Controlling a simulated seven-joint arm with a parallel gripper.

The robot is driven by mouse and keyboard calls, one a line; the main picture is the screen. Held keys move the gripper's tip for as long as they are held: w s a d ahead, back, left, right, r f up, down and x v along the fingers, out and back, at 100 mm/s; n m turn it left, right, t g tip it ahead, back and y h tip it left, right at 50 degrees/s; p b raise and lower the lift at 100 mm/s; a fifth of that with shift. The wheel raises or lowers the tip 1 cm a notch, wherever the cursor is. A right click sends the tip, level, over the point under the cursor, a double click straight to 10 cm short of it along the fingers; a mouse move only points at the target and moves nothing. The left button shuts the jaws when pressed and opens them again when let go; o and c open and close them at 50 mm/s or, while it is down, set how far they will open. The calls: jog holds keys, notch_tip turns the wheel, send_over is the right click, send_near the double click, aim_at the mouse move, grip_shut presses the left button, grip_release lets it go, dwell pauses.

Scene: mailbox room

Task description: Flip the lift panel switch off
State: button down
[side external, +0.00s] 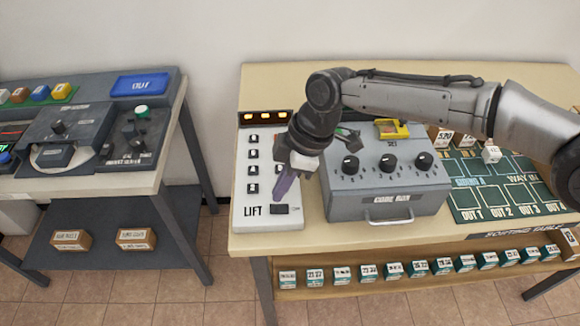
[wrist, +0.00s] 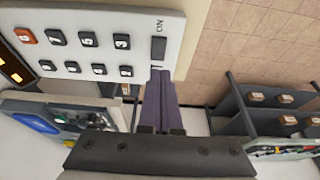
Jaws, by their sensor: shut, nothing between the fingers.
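The lift panel (side external: 238,192) is a white box on the left of the cream table, with numbered dark buttons, lit orange lamps at its back and "LIFT" printed at its front. Its dark switch (side external: 279,210) sits at the front beside the letters "ON". The switch also shows in the wrist view (wrist: 158,48), with "ON" above it. My gripper (side external: 279,196) is shut and empty, its purple fingers pointing down just behind the switch. In the wrist view my fingertips (wrist: 161,72) are close to the switch's near end. I cannot tell whether they touch it.
A grey code box (side external: 388,190) with three black knobs and a front handle stands right of the panel. A green sorting board (side external: 505,190) lies farther right. A separate dark bench (side external: 95,150) stands left, across a floor gap.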

aim_at(283, 210)
jog(key=shift+d+x, duration=0.2)
jog(key=shift+x, duration=0.75)
jog(key=shift+d+x, duration=0.15)
jog(key=shift+x, duration=0.8)
jog(key=shift+f, duration=0.15)
jog(key=shift+a+f, duration=0.1)
jog(key=shift+f, duration=0.1)
jog(key=shift+d+f, duration=0.1)
jog(key=shift+d, duration=0.8)
